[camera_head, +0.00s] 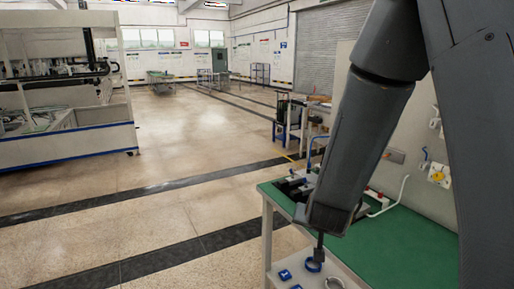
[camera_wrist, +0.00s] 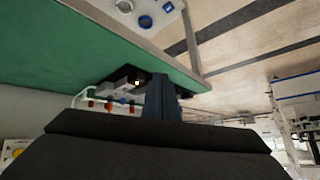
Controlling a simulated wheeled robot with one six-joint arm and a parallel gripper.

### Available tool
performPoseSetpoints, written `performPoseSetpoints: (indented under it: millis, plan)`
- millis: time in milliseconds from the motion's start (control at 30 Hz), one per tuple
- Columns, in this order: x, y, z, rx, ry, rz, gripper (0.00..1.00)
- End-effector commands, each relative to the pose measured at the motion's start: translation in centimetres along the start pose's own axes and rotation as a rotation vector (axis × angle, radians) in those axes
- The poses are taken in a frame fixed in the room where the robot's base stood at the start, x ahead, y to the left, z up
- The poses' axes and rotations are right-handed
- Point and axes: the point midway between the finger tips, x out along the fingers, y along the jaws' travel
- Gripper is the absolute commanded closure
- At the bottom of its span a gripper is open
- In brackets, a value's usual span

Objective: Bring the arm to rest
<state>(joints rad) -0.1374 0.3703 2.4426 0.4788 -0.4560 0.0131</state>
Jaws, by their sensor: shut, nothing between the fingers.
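My gripper (camera_head: 319,248) hangs at the lower end of my dark grey arm in the head view, over the front edge of the green-topped bench (camera_head: 400,248). Its narrow dark fingers are together, with nothing seen between them.
A dark fixture with grey blocks (camera_wrist: 125,82) and red parts sits on the bench by the gripper. A blue piece (camera_head: 285,274) and a metal ring (camera_head: 333,283) lie on the panel. A gantry cell (camera_head: 70,140) stands left; the floor (camera_head: 170,190) between is clear.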

Motion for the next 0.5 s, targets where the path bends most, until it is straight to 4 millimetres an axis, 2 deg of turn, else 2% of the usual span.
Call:
performPoseSetpoints:
  millis: [167, 300, 400, 500]
  plan:
    - [-4.9, 1.3, 4.1, -0.136, -0.261, -0.052, 1.0]
    - [-9.2, 3.8, 7.4, -0.249, -0.446, -0.045, 1.0]
    - [-11.7, 5.7, 9.0, -0.309, -0.543, -0.026, 1.0]
    - [-13.3, 7.0, 10.0, -0.349, -0.606, -0.009, 1.0]
